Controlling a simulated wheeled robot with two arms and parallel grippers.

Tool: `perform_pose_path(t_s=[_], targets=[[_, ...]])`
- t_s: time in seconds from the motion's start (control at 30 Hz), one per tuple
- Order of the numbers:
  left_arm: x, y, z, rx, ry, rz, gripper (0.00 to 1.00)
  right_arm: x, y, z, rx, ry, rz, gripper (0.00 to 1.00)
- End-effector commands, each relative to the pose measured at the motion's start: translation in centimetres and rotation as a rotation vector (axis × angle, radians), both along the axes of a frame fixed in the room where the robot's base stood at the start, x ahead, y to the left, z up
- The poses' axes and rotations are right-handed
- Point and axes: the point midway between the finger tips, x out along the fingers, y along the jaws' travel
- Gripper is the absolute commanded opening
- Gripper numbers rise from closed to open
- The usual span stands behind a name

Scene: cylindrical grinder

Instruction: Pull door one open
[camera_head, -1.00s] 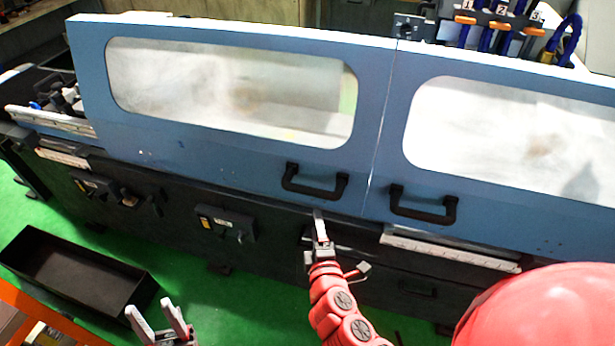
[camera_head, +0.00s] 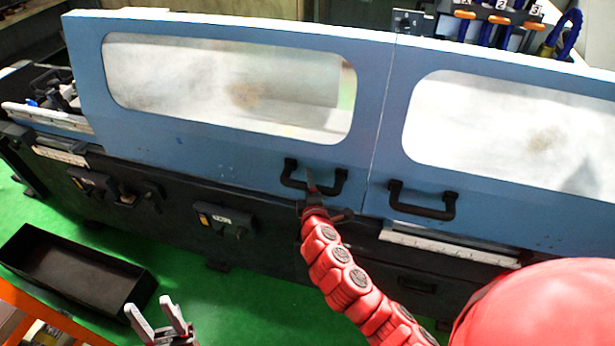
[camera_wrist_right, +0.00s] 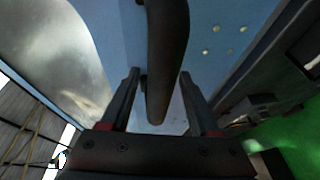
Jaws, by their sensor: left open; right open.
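The left blue door (camera_head: 220,165) of the grinder has a long window and a black bar handle (camera_head: 292,181) near its lower right corner. The door stands closed against the right one. My right gripper (camera_head: 312,183) is at this handle, reaching up from below. In the right wrist view the black handle (camera_wrist_right: 167,50) runs between the two open fingers of my right gripper (camera_wrist_right: 158,73), not clamped. Whether a finger touches it I cannot tell. My left gripper (camera_head: 157,316) is open and empty, low at the left, far from the doors.
The right blue door (camera_head: 390,150) has its own black handle (camera_head: 422,212) close beside the first. A dark machine base (camera_head: 180,215) with small control panels lies below. A black open bin (camera_head: 70,270) stands on the green floor (camera_head: 215,305) at lower left.

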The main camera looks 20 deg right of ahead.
Motion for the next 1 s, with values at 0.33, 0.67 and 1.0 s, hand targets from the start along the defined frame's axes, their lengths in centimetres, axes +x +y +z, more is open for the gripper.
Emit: perform_pose_path(t_s=[0.33, 0.67, 1.0], targets=[[0.0, 0.0, 0.7, 0.000, 0.000, 0.000, 0.50, 1.6, -0.2, -0.4, 0.000, 0.002, 0.002, 0.62], [0.0, 0.0, 0.6, 0.000, 0.000, 0.000, 0.50, 1.6, -0.2, -0.4, 0.000, 0.001, 0.003, 0.42], [0.0, 0.0, 0.6, 0.000, 0.000, 0.000, 0.50, 1.6, -0.2, -0.4, 0.000, 0.001, 0.003, 0.00]])
